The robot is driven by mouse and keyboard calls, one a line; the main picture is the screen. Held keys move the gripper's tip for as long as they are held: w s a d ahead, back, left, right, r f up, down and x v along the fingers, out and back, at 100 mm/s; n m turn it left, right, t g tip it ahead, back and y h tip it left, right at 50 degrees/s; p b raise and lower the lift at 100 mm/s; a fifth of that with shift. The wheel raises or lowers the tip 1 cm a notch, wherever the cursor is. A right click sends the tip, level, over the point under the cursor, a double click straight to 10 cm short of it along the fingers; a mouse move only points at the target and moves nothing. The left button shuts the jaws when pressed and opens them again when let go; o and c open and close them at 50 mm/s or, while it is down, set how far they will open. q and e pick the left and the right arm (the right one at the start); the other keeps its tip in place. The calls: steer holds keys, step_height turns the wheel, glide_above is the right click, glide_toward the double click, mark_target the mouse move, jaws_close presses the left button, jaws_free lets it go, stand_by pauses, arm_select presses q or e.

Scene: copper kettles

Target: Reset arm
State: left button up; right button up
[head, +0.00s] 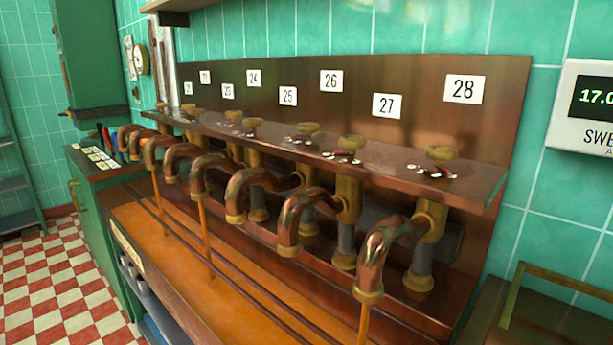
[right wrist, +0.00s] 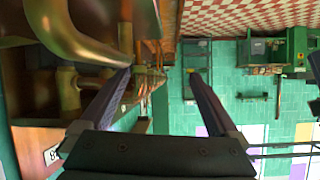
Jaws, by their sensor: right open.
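My right gripper (right wrist: 160,73) shows in the right wrist view with its two dark fingers spread apart and nothing held between them. Its left finger overlaps a large copper spout pipe (right wrist: 75,35) in the picture; I cannot tell whether they touch. That view is turned over, with the floor at the top. Neither gripper shows in the head view. My left gripper is in no frame.
Copper taps (head: 374,250) with brass valves line a shelf (head: 400,165) on a brown panel (head: 420,90) numbered up to 28. Thin orange streams fall from some spouts. A green cabinet (head: 90,200) stands left. Checkered floor (head: 60,275) is open at far left.

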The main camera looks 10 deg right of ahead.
steer(key=s+a+r+g+h+p, duration=0.2)
steer(key=s+a+h+p, duration=0.1)
steer(key=a, duration=0.2)
steer(key=s+d+r+m+g+h+p, duration=0.3)
steer(key=s+d+m+g+h+p, duration=0.1)
steer(key=s, duration=0.4)
step_height(320, 180, up, 38)
steer(key=p, duration=3.7)
steer(key=shift+s+g+p, duration=0.2)
steer(key=shift+g+p, duration=0.1)
steer(key=shift+p, duration=0.1)
